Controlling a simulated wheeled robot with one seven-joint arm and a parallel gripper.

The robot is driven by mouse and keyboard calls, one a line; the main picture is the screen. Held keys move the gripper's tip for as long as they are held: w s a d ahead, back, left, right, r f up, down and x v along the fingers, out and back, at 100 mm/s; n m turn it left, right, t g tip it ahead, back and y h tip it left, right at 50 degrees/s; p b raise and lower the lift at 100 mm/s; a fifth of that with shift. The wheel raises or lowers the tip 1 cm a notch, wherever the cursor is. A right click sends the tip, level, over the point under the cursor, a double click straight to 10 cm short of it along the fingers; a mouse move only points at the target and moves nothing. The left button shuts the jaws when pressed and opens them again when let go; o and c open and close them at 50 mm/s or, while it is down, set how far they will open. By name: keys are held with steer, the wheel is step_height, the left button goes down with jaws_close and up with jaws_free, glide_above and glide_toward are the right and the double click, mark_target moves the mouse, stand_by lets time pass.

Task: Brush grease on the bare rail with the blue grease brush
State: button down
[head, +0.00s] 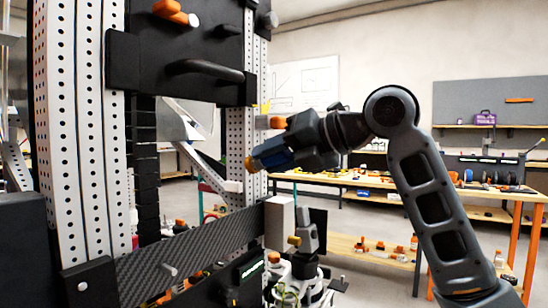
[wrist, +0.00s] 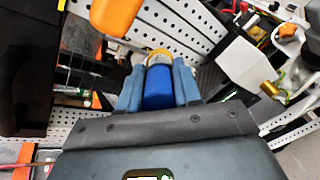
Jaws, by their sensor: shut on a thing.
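My gripper (head: 284,155) is shut on the blue grease brush (head: 268,160) and holds it in the air, roughly level. The brush's yellowish tip points left, towards a white perforated upright rail (head: 237,135); I cannot tell whether it touches. In the wrist view the blue brush body (wrist: 158,88) sits between the two blue-grey fingers of the gripper (wrist: 158,80), its yellow-rimmed tip facing away from me. White perforated rails (wrist: 185,25) lie beyond the tip. I cannot tell for certain which rail is the bare one, and no grease is distinguishable.
An orange part (wrist: 115,14) stands close to the fingers in the wrist view. A black panel with a dark handle (head: 205,70) is above left. A dark carbon-look beam (head: 190,240) and a white block (head: 279,222) are below. A workbench (head: 350,183) stands behind.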

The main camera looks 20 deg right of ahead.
steer(key=shift+w+a, duration=0.3)
steer(key=shift+w, duration=0.1)
stand_by(1.7)
steer(key=shift+r, duration=0.1)
stand_by(0.5)
steer(key=shift+r+p, duration=0.9)
steer(key=shift+r, duration=0.95)
steer(key=shift+f, duration=0.15)
steer(key=shift+f+b, duration=1.8)
steer(key=shift+f, duration=0.4)
steer(key=shift+f, duration=0.1)
step_height(320, 180, down, 3)
steer(key=shift+r+b, duration=0.15)
steer(key=shift+b, duration=1)
